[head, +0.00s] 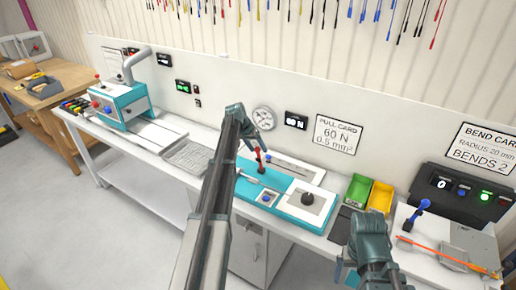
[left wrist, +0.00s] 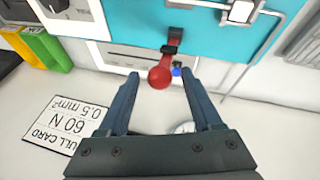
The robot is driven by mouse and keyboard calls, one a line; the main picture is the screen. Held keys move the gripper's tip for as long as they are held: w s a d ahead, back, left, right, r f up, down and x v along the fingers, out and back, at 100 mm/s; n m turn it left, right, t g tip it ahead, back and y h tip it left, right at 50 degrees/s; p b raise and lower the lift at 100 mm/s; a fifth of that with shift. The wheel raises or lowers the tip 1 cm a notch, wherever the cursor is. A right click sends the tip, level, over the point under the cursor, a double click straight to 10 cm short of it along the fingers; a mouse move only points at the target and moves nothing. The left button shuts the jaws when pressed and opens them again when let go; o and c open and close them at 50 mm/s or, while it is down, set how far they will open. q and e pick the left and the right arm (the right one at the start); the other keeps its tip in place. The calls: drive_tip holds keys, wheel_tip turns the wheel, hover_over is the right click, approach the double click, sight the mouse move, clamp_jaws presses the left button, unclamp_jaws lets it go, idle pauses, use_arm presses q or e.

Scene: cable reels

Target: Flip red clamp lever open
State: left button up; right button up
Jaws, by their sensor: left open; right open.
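The red clamp lever (head: 259,160) stands roughly upright on the teal-and-white pull-test fixture (head: 305,213) in the head view. In the left wrist view its round red knob (left wrist: 160,77) lies between my open fingers, with the black clamp body (left wrist: 174,38) beyond it. My left gripper (head: 258,141) is open close to the lever; I see no clear contact with the knob. The fingers also show in the left wrist view (left wrist: 161,72). My right gripper (head: 368,262) is to the right, in front of the bench, apart from the lever, and its fingers are partly hidden.
A blue knob (left wrist: 176,71) sits close beside the red one. Farther right are a black control box (head: 465,188) and a blue-handled lever (head: 421,207). A grey tray (head: 188,153) lies to the left.

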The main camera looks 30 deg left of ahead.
use_arm(q)
drive_tip(key=p+v, duration=1.1)
drive_tip(key=v, duration=0.1)
drive_tip(key=shift+s+r, duration=0.15)
drive_tip(key=shift+r, duration=0.15)
drive_tip(key=shift+a, duration=0.1)
drive_tip(key=s+d+f+m+g+b, duration=0.1)
drive_tip(key=s+d+f+b, duration=0.25)
drive_tip(key=d, duration=0.45)
drive_tip(key=s+d+f+g+b, duration=0.1)
drive_tip(key=s+d+f+b, duration=0.2)
drive_tip(key=d, duration=0.5)
drive_tip(key=s+d+f+m+g+b, duration=0.1)
drive_tip(key=s+d+f, duration=0.25)
drive_tip(key=d, duration=0.35)
drive_tip(key=s+d+f+m+y+b, duration=0.1)
drive_tip(key=s+d+f+b, duration=0.1)
drive_tip(key=s+d, duration=0.3)
drive_tip(key=s+d+f+y+b, duration=0.1)
drive_tip(key=s+d+f+b, duration=0.2)
drive_tip(key=s+d, duration=0.3)
drive_tip(key=s+d+f+m+g+y+b, duration=0.1)
drive_tip(key=s+d+f+y+b, duration=0.1)
drive_tip(key=s, duration=1)
drive_tip(key=d+f+b, duration=0.1)
drive_tip(key=d+b, duration=0.1)
drive_tip(key=d, duration=0.1)
drive_tip(key=shift+s+d+m, duration=0.2)
drive_tip(key=shift+s+m, duration=0.1)
drive_tip(key=shift+s, duration=0.1)
